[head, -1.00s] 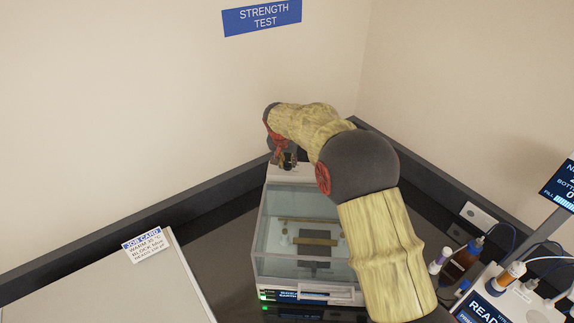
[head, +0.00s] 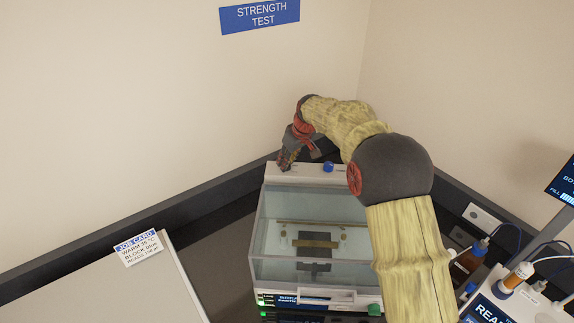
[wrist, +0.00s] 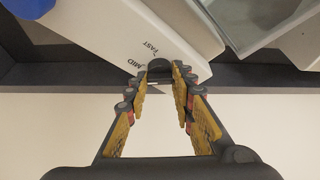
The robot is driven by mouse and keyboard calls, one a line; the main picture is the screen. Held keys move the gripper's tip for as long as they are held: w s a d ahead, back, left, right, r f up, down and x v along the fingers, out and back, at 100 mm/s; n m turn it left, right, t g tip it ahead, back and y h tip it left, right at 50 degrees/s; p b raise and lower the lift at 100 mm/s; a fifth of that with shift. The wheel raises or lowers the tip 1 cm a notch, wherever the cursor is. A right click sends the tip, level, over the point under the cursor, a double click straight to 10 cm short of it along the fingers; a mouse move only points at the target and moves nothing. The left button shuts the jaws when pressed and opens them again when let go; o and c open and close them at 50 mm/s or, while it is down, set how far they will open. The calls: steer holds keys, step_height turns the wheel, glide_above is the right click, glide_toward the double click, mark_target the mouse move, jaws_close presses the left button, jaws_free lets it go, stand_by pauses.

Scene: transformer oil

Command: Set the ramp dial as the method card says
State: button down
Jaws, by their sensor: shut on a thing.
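My gripper (head: 284,163) is at the back left of the tester's white top. In the wrist view, my gripper (wrist: 165,72) has its fingertips closed around a small dark dial (wrist: 158,65) at the edge of the white panel. The words MID and FAST are printed beside the dial; the fingers hide part of it, and I cannot tell its pointer's setting. In the head view the dial is hidden by the gripper. No card headed method card shows; a white card headed JOB CARD (head: 138,249) lies at left, its lowest line too small to read.
A blue knob (head: 328,166) sits right of my gripper on the same top. The glass-lidded tester (head: 262,235) stands below, with a green knob (head: 374,309) at its front. A brown bottle (head: 466,262) and other equipment stand at right. A pale board (head: 100,295) lies at left.

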steer(key=n, duration=0.2)
steer(key=n+g+y+b, duration=0.1)
steer(key=n, duration=0.1)
steer(key=shift+w+d+n, duration=0.1)
steer(key=shift+w+n, duration=0.1)
steer(key=shift+n, duration=0.1)
steer(key=shift+r+n+g+y+p, duration=0.15)
steer(key=shift+n+g, duration=0.35)
steer(key=shift+n, duration=0.6)
steer(key=shift+f+n+g+y+p, duration=0.2)
steer(key=shift+n+g, duration=0.3)
steer(key=shift+n, duration=0.6)
steer(key=c, duration=1.6)
jaws_free()
steer(key=shift+o, duration=0.5)
steer(key=v, duration=1.2)
steer(key=shift+w, duration=0.15)
